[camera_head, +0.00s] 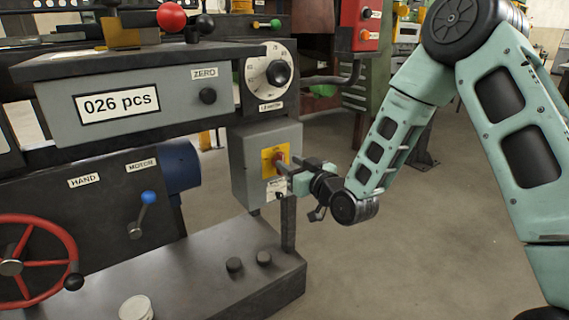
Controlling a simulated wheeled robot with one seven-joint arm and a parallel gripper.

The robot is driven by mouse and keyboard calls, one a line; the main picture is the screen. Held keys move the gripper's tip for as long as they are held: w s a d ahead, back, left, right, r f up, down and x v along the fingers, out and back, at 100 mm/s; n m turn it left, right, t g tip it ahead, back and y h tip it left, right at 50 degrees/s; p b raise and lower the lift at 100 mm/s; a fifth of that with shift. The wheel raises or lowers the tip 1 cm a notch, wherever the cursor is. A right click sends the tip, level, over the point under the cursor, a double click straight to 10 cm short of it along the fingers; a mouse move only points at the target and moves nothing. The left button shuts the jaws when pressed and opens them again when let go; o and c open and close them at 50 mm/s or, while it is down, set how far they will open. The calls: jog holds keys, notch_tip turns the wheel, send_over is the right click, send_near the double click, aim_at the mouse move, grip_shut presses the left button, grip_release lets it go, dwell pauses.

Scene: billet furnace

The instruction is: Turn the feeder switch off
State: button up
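A grey switch box (240,172) stands on a post at the machine's right end. Its front has a yellow plate (269,154) with a red knob (281,158). A small label below the plate is partly covered and I cannot read it, so I cannot confirm this is the feeder switch. My gripper (286,168) is at the front of this box, right by the red knob. Its fingers reach toward the knob from the right. I cannot tell whether they touch it or how far they are apart. The knob's turned position is partly hidden.
Above the box are a round dial (270,76) and a counter panel reading 026 pcs (118,104). A blue-tipped lever (142,213) and a red handwheel (35,258) are at left. A cup (136,308) stands on the machine base.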

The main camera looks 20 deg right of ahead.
aim_at(283, 159)
jog(key=shift+x, duration=1.7)
grip_shut()
